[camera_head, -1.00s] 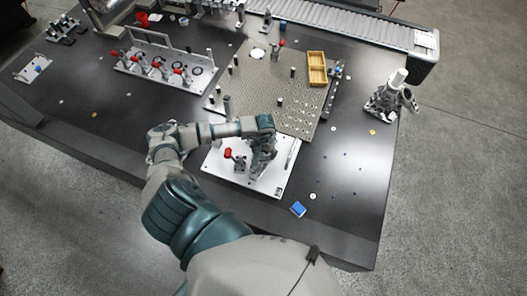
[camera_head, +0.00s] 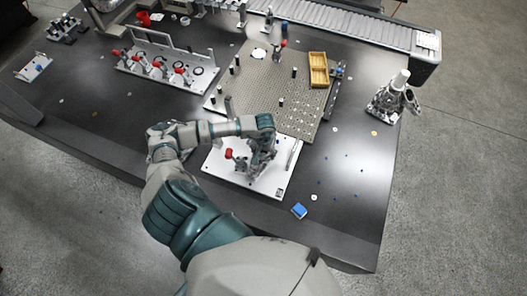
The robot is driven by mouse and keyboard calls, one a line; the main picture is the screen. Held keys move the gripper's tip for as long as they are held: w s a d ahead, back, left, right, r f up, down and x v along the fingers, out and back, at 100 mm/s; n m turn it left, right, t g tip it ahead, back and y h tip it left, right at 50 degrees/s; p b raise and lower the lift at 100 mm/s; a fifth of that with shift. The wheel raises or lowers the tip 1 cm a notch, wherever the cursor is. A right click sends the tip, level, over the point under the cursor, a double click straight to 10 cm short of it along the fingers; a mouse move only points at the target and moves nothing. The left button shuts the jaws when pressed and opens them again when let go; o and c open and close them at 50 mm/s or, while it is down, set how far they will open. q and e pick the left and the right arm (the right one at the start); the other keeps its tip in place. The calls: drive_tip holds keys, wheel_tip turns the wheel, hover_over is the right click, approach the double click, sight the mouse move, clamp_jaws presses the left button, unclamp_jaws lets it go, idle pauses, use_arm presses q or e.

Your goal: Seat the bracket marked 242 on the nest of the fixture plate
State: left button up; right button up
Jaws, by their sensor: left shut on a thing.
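The fixture plate (camera_head: 222,169) is a white plate lying near the front edge of the dark table, with a red-handled clamp (camera_head: 230,154) on its left part. My left gripper (camera_head: 259,169) points down over the middle of this plate, just right of the clamp. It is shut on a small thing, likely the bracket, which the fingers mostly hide. I cannot read the number 242 or tell whether the bracket touches the nest. The nest is hidden beneath the gripper. My right gripper is not in view.
Behind the plate lies a perforated grey plate (camera_head: 262,88) with posts and a yellow tray (camera_head: 318,70). A row of red clamps (camera_head: 160,67) stands back left. A blue block (camera_head: 299,211) lies at the front edge. A metallic device (camera_head: 392,100) stands at the right edge.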

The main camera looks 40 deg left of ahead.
use_arm(q)
drive_tip(key=shift+a+f+b, duration=0.15)
drive_tip(key=shift+f+b, duration=0.15)
drive_tip(key=shift+f, duration=0.05)
drive_tip(key=shift+f+b, duration=0.65)
drive_tip(key=shift+f, duration=0.05)
drive_tip(key=o, duration=1.7)
drive_tip(key=shift+o, duration=0.2)
wheel_tip(320, 180, up, 12)
drive_tip(key=shift+d, duration=0.2)
drive_tip(key=shift+f, duration=0.1)
